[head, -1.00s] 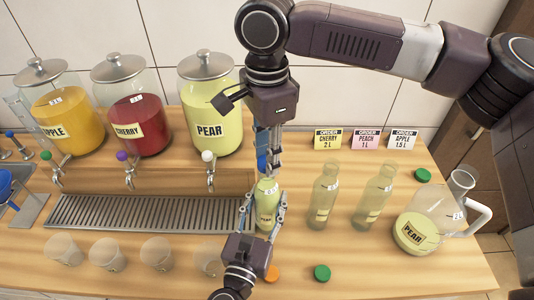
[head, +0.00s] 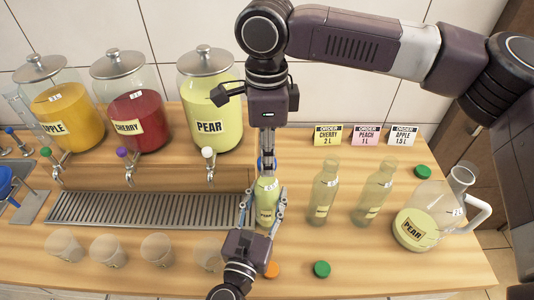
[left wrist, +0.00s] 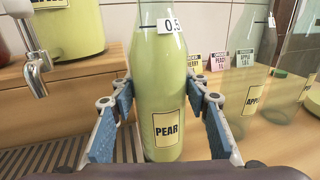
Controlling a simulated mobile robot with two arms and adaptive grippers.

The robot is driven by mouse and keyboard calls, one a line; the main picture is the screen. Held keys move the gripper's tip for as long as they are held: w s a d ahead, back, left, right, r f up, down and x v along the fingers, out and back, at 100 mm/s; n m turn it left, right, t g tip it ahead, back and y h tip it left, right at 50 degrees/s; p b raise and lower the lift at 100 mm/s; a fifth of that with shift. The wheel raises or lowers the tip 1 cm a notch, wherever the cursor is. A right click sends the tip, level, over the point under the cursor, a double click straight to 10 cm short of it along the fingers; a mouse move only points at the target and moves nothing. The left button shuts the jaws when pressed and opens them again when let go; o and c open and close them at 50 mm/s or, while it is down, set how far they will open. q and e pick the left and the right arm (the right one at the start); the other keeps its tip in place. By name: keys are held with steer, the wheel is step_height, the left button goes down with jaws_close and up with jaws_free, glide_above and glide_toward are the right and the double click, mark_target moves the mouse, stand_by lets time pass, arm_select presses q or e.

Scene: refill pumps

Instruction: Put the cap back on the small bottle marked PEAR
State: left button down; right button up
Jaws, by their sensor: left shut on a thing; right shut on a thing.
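The small PEAR bottle (head: 266,201) stands upright at the front of the drip tray's right end, with pale green liquid in it. In the left wrist view the bottle (left wrist: 164,100) shows its PEAR label and a 0.5 mark; its top is cut off. My left gripper (head: 264,212) is shut on the bottle's body, one finger on each side. My right gripper (head: 267,168) points down right above the bottle's neck. It is shut on the cap, which its fingers mostly hide; I cannot tell whether the cap touches the bottle.
Two empty-looking bottles (head: 323,195) (head: 373,193) and a PEAR jug (head: 425,220) stand to the right. Green caps (head: 322,269) (head: 423,172) and an orange cap (head: 271,270) lie on the counter. Several cups (head: 107,250) stand front left. Dispensers (head: 210,110) and order cards (head: 365,137) are behind.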

steer(key=shift+m, duration=1.1)
steer(key=o, duration=0.7)
steer(key=shift+r, duration=2.25)
steer(key=shift+n, duration=0.3)
